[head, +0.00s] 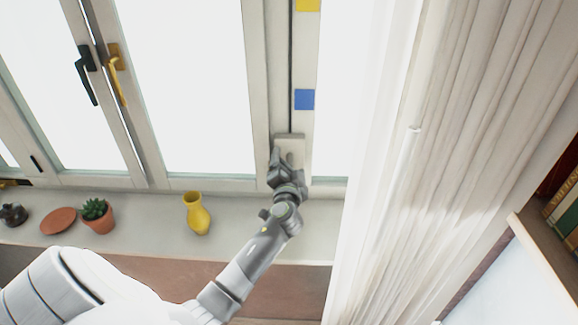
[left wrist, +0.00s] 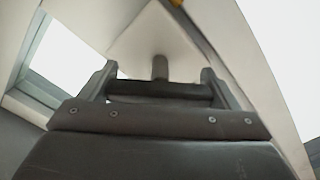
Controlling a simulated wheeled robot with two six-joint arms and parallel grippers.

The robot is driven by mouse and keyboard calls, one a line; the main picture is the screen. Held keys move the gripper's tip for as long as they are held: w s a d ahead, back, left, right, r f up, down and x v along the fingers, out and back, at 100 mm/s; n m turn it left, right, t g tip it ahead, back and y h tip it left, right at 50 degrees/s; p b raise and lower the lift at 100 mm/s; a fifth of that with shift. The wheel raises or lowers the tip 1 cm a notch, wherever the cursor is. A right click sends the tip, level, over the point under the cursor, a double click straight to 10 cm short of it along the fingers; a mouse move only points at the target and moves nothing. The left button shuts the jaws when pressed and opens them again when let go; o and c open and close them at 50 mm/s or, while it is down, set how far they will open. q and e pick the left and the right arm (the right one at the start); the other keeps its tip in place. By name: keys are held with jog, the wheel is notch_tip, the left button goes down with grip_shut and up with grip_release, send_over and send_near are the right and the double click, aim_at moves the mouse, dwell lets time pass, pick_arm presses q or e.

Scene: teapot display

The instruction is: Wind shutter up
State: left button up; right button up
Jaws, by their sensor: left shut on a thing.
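A pale winder plate (head: 291,143) is mounted low on the window post, below a blue square. In the left wrist view the plate (left wrist: 153,38) fills the upper middle, with a short grey peg (left wrist: 160,67) standing out from it. My left gripper (head: 284,158) is at the plate, and its fingers (left wrist: 158,80) are on either side of the peg's end, shut on a dark bar-like winder handle (left wrist: 160,88). The gripper hides much of the handle in the head view. No shutter slats can be made out against the bright panes. My right gripper is not in view.
The sill below holds a yellow vase (head: 197,214), a potted succulent (head: 97,214), a terracotta saucer (head: 58,221) and a dark small pot (head: 13,214). A white curtain (head: 470,150) hangs close on the right. A bookshelf (head: 550,250) stands beyond it.

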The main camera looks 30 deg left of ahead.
pick_arm(q)
jog(key=m, duration=0.4)
jog(key=shift+r+m+p, duration=0.1)
jog(key=shift+m+p, duration=0.2)
jog(key=shift+p, duration=0.1)
jog(key=m+p, duration=0.1)
jog(key=m, duration=0.3)
jog(key=shift+m, duration=0.3)
jog(key=m+p, duration=0.2)
jog(key=m, duration=0.3)
jog(key=m+p, duration=0.1)
jog(key=m, duration=0.3)
jog(key=shift+p, duration=0.4)
jog(key=shift+m, duration=0.4)
jog(key=o, duration=0.9)
jog(key=shift+c, duration=0.2)
jog(key=b+v, duration=0.3)
jog(key=v, duration=1.4)
jog(key=shift+s, duration=0.2)
